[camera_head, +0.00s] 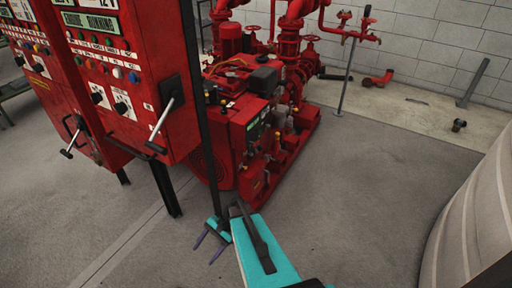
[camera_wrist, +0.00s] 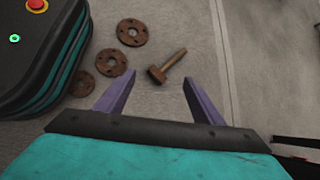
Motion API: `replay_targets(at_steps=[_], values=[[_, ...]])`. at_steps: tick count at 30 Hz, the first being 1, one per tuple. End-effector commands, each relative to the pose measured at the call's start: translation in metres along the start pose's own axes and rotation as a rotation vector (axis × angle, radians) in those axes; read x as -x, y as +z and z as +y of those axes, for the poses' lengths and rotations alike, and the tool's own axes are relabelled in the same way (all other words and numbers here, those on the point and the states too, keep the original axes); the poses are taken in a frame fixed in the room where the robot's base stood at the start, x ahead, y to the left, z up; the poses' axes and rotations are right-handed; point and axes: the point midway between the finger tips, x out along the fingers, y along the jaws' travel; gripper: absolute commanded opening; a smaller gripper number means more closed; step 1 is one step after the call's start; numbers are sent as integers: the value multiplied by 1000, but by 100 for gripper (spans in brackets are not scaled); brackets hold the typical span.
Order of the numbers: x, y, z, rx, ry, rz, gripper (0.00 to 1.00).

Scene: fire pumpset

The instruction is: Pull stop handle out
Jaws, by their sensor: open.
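The red pumpset engine (camera_head: 235,110) stands on the floor in the middle of the head view, with a small panel (camera_head: 256,127) on its near side. Several small knobs and parts sit around that panel, too small to tell which is the stop handle. My gripper (camera_head: 208,247) points down at the floor in front of the engine, apart from it. In the wrist view its two purple fingers (camera_wrist: 159,84) are spread with nothing between them. The engine does not show in the wrist view.
Red control cabinets (camera_head: 110,75) with lever handles (camera_head: 162,122) stand at the left. Red pipes (camera_head: 295,40) rise behind the engine. A large pale rounded object (camera_head: 475,220) is at right. A hammer (camera_wrist: 166,67) and rusty flanges (camera_wrist: 132,32) lie on the floor.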

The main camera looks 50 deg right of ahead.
Motion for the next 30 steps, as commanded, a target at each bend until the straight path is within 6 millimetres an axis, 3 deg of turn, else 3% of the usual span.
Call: replay_targets(at_steps=[1,9,16,23,30], values=[[12,-14,-10,-48,-52,-7,62],[91,-65,-54,-295,-331,-80,62],[177,-111,-74,-476,-567,-164,62],[278,-156,-74,-623,-803,-267,62],[392,-195,-50,-734,-1040,-393,62]])
